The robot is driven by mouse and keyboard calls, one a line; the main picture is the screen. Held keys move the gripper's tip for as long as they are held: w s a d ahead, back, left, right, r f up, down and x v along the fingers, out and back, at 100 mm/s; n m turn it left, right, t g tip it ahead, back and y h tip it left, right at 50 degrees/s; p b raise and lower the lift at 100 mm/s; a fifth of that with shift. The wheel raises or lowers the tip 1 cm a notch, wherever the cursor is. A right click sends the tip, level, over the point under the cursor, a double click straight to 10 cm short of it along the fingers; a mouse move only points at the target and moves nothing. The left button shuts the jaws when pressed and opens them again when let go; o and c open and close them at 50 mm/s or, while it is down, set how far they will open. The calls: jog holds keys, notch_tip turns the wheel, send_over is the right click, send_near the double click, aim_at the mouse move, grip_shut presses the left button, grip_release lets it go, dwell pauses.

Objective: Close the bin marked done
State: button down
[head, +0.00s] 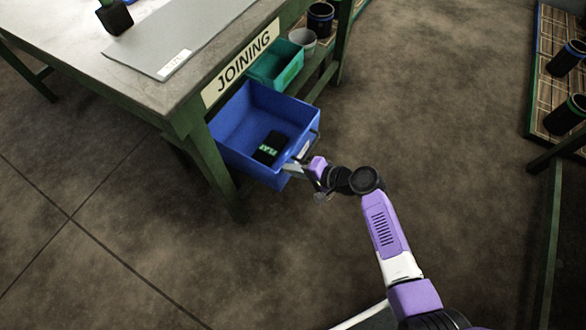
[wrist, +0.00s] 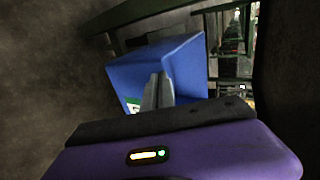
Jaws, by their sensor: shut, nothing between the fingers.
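A blue bin (head: 238,118) is pulled out from under the table marked JOINING. A black sleeve (head: 270,148) with green lettering lies in it. The blue bin also shows in the wrist view (wrist: 185,62), with part of a white label at its lower left; I cannot read the label. My gripper (head: 302,170) is at the bin's front side, close to its front wall. In the wrist view my gripper (wrist: 158,85) has its fingers together and empty, in front of the blue bin. I cannot tell whether they touch it.
A teal bin (head: 276,66) sits beside the blue one under the table (head: 140,75). A grey cup (head: 303,40) and a dark cup (head: 320,18) stand behind it. A rack with dark cylinders (head: 565,118) is at the far right. The floor between is clear.

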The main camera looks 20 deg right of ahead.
jog(key=w+a+b, duration=0.5)
jog(key=w+a, duration=0.7)
jog(key=w, duration=0.5)
jog(key=shift+a+r+b, duration=0.15)
jog(key=shift+a+b, duration=0.1)
jog(key=shift+b, duration=0.05)
jog(key=shift+w, duration=0.15)
